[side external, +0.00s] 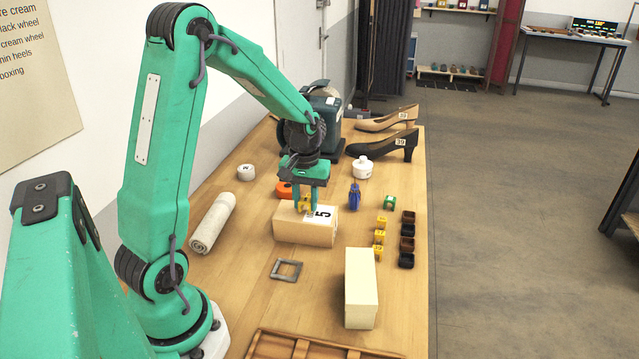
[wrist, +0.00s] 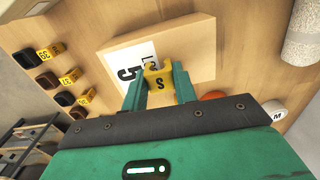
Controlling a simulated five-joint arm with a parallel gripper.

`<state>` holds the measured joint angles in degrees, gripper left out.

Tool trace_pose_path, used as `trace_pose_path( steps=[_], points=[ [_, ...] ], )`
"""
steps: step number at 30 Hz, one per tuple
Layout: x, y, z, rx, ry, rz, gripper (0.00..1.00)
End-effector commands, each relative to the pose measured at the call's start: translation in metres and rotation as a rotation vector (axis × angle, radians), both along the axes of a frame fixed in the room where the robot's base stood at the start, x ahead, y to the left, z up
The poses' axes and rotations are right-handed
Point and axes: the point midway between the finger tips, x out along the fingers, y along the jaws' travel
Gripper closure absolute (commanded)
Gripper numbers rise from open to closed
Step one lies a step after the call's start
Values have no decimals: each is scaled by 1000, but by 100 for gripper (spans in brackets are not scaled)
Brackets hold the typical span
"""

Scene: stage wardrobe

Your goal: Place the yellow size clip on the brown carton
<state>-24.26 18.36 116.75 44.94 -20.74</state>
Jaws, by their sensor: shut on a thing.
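My gripper (side external: 305,206) is shut on a yellow size clip (side external: 307,201) marked S. The clip also shows between the green fingers in the wrist view (wrist: 159,82). The brown carton (side external: 290,229) is a light tan box lying on the table, with a white label marked 5 on top. My gripper points down over the carton's top, with the clip by the label; the carton also shows in the wrist view (wrist: 190,42). I cannot tell whether the clip touches the carton.
A cream box (side external: 361,287) lies nearer the camera. Yellow blocks (side external: 380,237) and dark blocks (side external: 407,230) stand right of the carton, with a blue item (side external: 354,196) behind. An orange disc (side external: 284,190), cloth roll (side external: 213,222) and grey square frame (side external: 286,270) are around it.

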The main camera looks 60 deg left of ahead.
Motion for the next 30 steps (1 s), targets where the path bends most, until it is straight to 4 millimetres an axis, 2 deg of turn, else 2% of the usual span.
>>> trace_pose_path(
  steps=[14, 15, 18, 30],
  points=[
    [0, 0, -6, 0, 0, 0, 93],
    [0, 0, -6, 0, 0, 0, 70],
    [0, 0, -6, 1, -1, 0, 50],
    [0, 0, -4, 1, -2, 0, 50]
  ],
)
